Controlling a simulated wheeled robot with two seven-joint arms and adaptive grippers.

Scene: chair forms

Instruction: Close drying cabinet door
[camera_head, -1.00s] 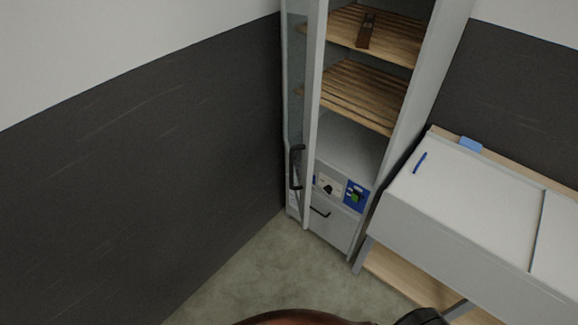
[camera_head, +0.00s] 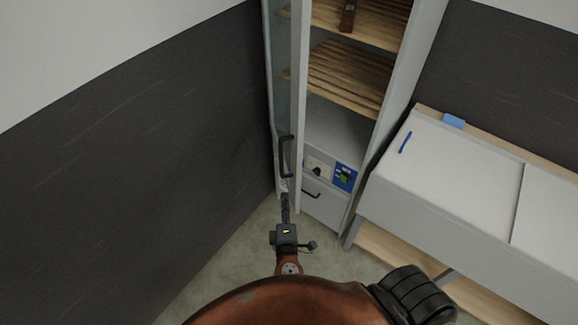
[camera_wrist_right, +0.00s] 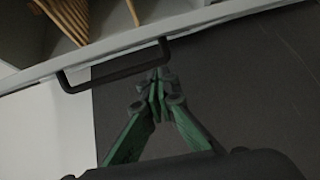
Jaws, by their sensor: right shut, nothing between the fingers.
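The drying cabinet (camera_head: 325,213) is a tall grey cabinet with wooden slatted shelves. Its glass-paned door (camera_head: 282,50) stands open on the left side, swung out toward me near the dark wall. A black door handle (camera_head: 286,157) is on the door; it also shows in the right wrist view (camera_wrist_right: 112,73). My right gripper (camera_head: 285,197) is shut and empty, its tips just below the handle in the head view. In the right wrist view its green fingers (camera_wrist_right: 158,78) meet close to the handle's right end; I cannot tell whether they touch it. My left gripper is not in view.
A white-topped bench (camera_head: 445,185) with a blue pen (camera_head: 405,142) stands right of the cabinet. A dark wall (camera_head: 130,170) closes off the left side. A brown object (camera_head: 348,15) stands on an upper shelf. Floor (camera_head: 225,262) is free in front.

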